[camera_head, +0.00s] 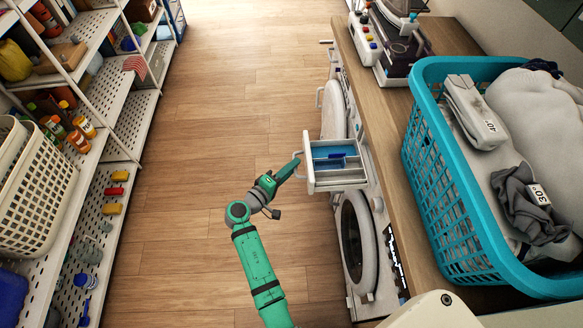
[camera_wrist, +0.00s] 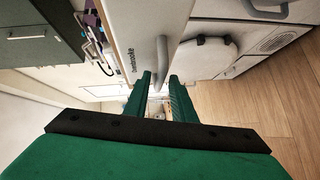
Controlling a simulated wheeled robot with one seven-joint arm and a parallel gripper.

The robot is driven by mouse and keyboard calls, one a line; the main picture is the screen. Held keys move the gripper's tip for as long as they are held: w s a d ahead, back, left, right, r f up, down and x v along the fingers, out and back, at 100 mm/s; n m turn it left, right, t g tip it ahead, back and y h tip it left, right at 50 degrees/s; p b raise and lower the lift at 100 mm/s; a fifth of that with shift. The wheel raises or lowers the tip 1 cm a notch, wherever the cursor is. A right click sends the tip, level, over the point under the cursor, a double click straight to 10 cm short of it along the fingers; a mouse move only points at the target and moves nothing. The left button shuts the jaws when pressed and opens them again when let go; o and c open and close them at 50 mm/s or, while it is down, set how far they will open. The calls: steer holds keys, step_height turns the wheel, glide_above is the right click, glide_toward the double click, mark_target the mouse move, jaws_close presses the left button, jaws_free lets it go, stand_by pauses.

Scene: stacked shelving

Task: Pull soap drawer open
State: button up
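The soap drawer (camera_head: 338,178) sticks out from the front of a white washing machine (camera_head: 378,200), showing light compartments and a blue one at the back. Its curved grey handle (camera_wrist: 162,62) is at the outer end of the drawer. My gripper (camera_head: 297,165) reaches this handle from the left in the head view. In the wrist view, the two green fingers (camera_wrist: 160,82) stand on either side of the handle and appear shut on it. The exact contact is partly hidden by the fingers.
A wooden counter (camera_head: 378,112) runs above the machines, with a turquoise laundry basket (camera_head: 440,190) on it. A round washer door (camera_head: 357,240) lies below the drawer. Shelving (camera_head: 112,200) stands at left. The wooden floor (camera_head: 220,130) between is clear.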

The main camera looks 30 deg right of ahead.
stand_by(0.3)
steer(key=v, duration=1)
steer(key=shift+a, duration=0.35)
steer(key=shift+s+r, duration=0.1)
steer(key=shift+s, duration=0.05)
steer(key=shift+s, duration=0.1)
